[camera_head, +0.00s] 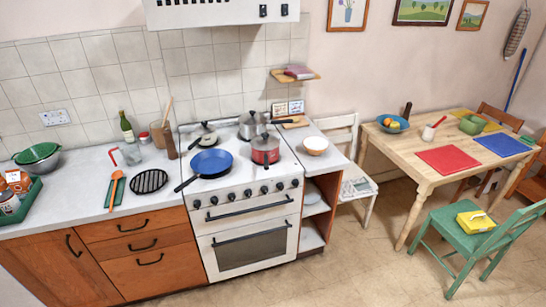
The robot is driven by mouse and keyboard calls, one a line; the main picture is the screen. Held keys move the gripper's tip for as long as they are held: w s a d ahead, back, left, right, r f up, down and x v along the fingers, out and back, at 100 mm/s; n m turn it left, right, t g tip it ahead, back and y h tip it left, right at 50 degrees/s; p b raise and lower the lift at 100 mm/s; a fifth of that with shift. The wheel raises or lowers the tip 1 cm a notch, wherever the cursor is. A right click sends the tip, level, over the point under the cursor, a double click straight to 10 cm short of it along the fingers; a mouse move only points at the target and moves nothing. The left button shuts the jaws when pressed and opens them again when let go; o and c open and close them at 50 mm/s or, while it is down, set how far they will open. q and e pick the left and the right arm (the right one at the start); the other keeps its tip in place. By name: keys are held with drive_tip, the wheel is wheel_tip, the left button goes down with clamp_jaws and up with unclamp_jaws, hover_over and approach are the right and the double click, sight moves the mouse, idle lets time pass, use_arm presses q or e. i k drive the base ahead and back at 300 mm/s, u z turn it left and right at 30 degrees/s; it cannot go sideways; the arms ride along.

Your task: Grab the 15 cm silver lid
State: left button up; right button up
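Neither of my grippers is in view. A silver pot (252,127) stands on the back right of the white stove (240,187), and its top looks covered by a silver lid (251,117). A red saucepan (265,151) stands in front of it, with what looks like a greyish lid (264,141) on top. A small grey pan or lid with a dark handle (203,136) sits at the back left of the stove. Sizes are too small to read, so I cannot tell which lid is the 15 cm one.
A blue frying pan (211,162) sits on the front left of the stove, its handle toward the left. A green bottle (127,128) and a black trivet (149,181) are on the left counter (85,193). A green chair (480,245) stands right; the floor before the stove is clear.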

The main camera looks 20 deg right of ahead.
sight(265, 142)
drive_tip(key=u, duration=0.25)
drive_tip(key=k, duration=0.25)
drive_tip(key=z, duration=1)
drive_tip(key=i, duration=1.55)
drive_tip(key=u, duration=0.6)
